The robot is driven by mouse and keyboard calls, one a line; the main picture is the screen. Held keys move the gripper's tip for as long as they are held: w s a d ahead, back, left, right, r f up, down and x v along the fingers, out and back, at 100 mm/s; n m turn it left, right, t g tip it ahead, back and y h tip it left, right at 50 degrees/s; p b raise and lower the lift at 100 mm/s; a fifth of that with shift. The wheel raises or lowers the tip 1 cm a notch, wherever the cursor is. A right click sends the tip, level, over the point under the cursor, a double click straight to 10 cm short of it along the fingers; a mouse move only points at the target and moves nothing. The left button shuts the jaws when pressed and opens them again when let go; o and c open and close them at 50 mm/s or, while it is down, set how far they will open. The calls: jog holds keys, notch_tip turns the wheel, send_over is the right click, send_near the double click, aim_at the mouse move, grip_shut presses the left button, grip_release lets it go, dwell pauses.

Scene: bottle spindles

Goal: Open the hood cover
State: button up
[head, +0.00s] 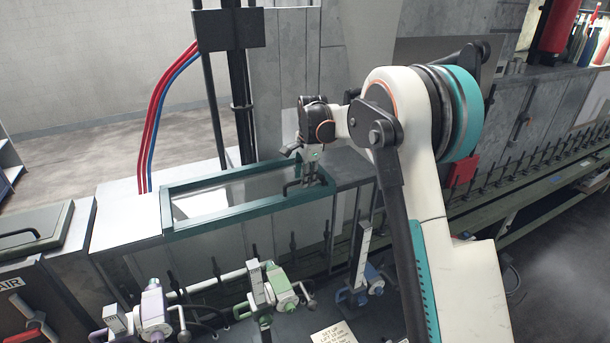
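The hood cover (186,225) appears to be the teal-framed glass panel on top of the grey cabinet in the head view. It lies flat across the cabinet top. A small dark handle (292,187) shows near its right end. My gripper (305,177) points down at that right end, right beside the handle. The gripper is small here and its fingers overlap the handle, so I cannot tell whether they are open, shut or touching it.
Red and blue hoses (158,110) and a dark post (238,90) rise behind the cover. A green valve unit (265,288) and a purple one (152,310) stand in front. A grey-green lid with a handle (33,238) is at far left. A spindle rail runs right.

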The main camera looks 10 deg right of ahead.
jog(key=shift+c, duration=0.5)
grip_shut()
jog(key=shift+r, duration=0.1)
